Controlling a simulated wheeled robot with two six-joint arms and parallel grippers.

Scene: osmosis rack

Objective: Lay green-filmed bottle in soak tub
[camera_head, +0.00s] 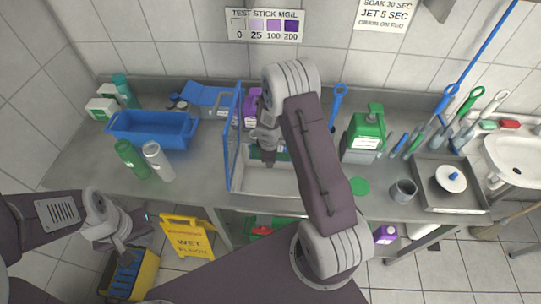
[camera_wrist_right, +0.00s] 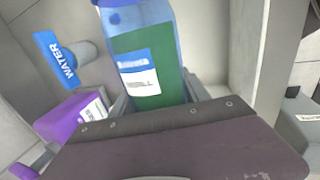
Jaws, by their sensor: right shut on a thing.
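My right gripper (camera_head: 268,150) is shut on a bottle with green film, over the pale open-topped basin (camera_head: 262,183) in the middle of the counter. In the right wrist view the green-filmed bottle (camera_wrist_right: 148,65) has a blue cap and a blue-and-white label, and sits between the fingers (camera_wrist_right: 160,98). In the head view my arm and gripper hide much of it. A blue tub (camera_head: 152,133) stands on the counter at left; I cannot tell which vessel is the soak tub. My left gripper (camera_head: 123,250) hangs low at left, its fingers unclear.
A blue-framed clear panel (camera_head: 233,140) stands upright at the basin's left side. A green bottle (camera_head: 131,160) and a white bottle (camera_head: 158,162) stand before the blue tub. A green jug (camera_head: 364,135) and grey tray (camera_head: 450,185) are at right. A yellow floor sign (camera_head: 187,238) stands below.

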